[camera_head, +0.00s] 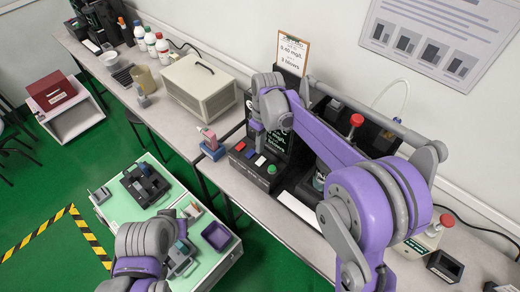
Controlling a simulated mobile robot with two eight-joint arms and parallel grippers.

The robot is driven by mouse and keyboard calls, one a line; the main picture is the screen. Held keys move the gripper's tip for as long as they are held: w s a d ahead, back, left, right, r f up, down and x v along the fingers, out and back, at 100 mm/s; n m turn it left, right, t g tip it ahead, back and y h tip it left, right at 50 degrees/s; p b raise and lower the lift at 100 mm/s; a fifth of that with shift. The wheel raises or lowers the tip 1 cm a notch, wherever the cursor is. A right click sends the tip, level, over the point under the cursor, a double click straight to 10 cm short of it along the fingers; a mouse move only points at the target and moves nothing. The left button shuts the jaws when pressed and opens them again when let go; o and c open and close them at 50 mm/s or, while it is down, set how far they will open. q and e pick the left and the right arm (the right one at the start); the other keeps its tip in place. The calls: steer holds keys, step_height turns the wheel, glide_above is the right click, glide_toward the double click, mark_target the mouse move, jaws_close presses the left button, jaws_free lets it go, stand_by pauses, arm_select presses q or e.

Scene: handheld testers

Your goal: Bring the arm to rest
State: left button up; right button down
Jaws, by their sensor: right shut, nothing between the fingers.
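My right arm (320,130) is purple and grey and reaches from the lower right over the bench. My right gripper (257,138) points down in front of the dark instrument, above the control box with coloured buttons (257,164). It is shut with nothing in it; whether it touches the box cannot be told. My left arm (145,242) shows at the bottom, over the near edge of the green-topped cart (215,262). Its fingers cannot be made out clearly.
A pink-topped handheld tester (208,138) stands in a blue holder left of the control box. A purple tray (216,236) and a dark case (145,185) lie on the cart.

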arm_select(q)
steer(key=shift+w+d+r+p, duration=0.15)
steer(key=shift+w+r, duration=0.05)
steer(key=shift+r, duration=0.2)
steer(key=shift+w+d+r+p, duration=0.15)
steer(key=shift+r, duration=0.25)
arm_select(e)
steer(key=shift+w+d+r, duration=0.15)
steer(key=shift+d+r, duration=0.1)
steer(key=shift+r, duration=0.4)
steer(key=shift+w+d+r, duration=0.15)
steer(key=shift+d+r, duration=0.05)
steer(key=shift+r, duration=0.4)
steer(key=shift+s+f, duration=0.1)
